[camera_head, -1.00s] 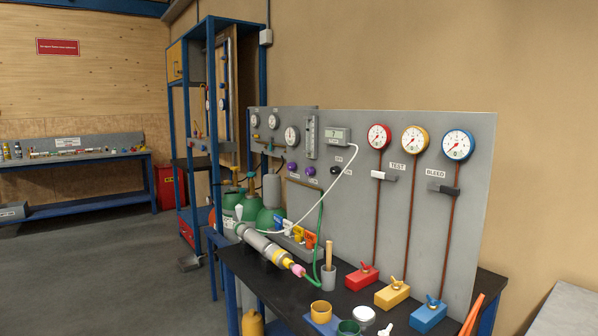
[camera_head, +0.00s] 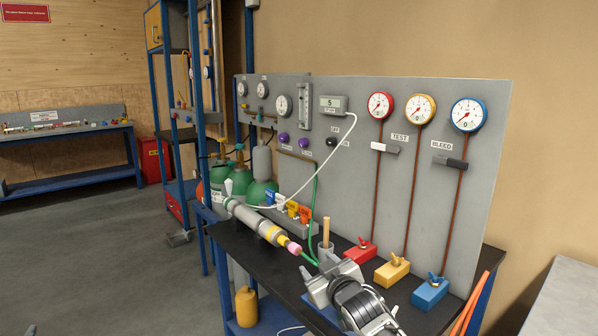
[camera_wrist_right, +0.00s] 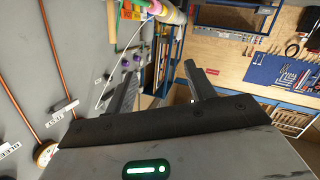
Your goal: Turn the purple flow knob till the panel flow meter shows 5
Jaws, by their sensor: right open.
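Two purple knobs, a left one (camera_head: 283,138) and a right one (camera_head: 304,143), sit on the grey panel; their labels are too small to tell which is the flow knob. Both also show small in the right wrist view (camera_wrist_right: 125,63). My right gripper (camera_head: 319,270) is over the bench front, below and well apart from the knobs. Its fingers are open and empty in the wrist view (camera_wrist_right: 162,70). My left gripper is out of view.
Red, yellow and blue valve blocks (camera_head: 393,269) stand to the right. A white cable and a green hose hang before the panel.

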